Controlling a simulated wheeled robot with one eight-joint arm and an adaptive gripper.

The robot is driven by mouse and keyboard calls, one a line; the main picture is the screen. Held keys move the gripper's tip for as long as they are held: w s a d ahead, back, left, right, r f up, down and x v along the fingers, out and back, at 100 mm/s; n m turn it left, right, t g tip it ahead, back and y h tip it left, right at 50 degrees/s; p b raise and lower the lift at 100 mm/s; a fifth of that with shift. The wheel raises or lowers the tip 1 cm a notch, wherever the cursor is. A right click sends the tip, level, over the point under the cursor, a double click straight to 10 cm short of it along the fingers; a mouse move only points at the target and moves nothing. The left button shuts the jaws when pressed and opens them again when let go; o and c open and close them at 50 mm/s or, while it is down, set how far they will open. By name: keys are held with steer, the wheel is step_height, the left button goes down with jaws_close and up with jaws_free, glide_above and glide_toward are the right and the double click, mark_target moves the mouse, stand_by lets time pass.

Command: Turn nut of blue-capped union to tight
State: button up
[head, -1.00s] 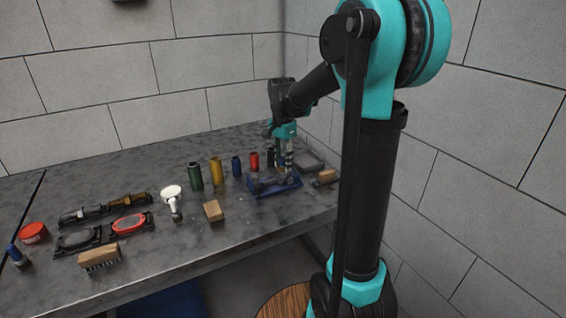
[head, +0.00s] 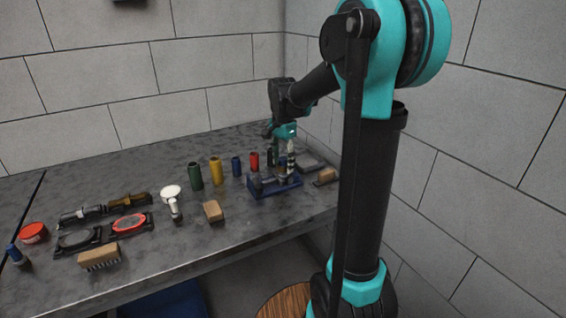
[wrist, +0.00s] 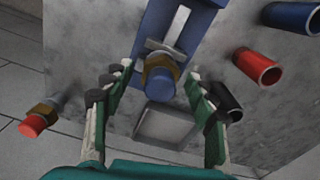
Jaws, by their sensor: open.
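The blue-capped union (wrist: 166,88) shows in the wrist view with its brass nut (wrist: 158,66) at the blue fixture (wrist: 150,25). The blue fixture also shows in the head view (head: 262,191), on the bench below my gripper (head: 286,166). In the wrist view my gripper (wrist: 160,72) is open, with one finger on each side of the nut and cap. Gaps show between the fingers and the union in this view. In the head view the union is too small and covered to make out.
A red-capped part with a brass nut (wrist: 40,118) lies left in the wrist view.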

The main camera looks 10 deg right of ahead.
step_height(320, 180, up, 12)
stand_by(0.6)
steer(key=shift+s, duration=0.1)
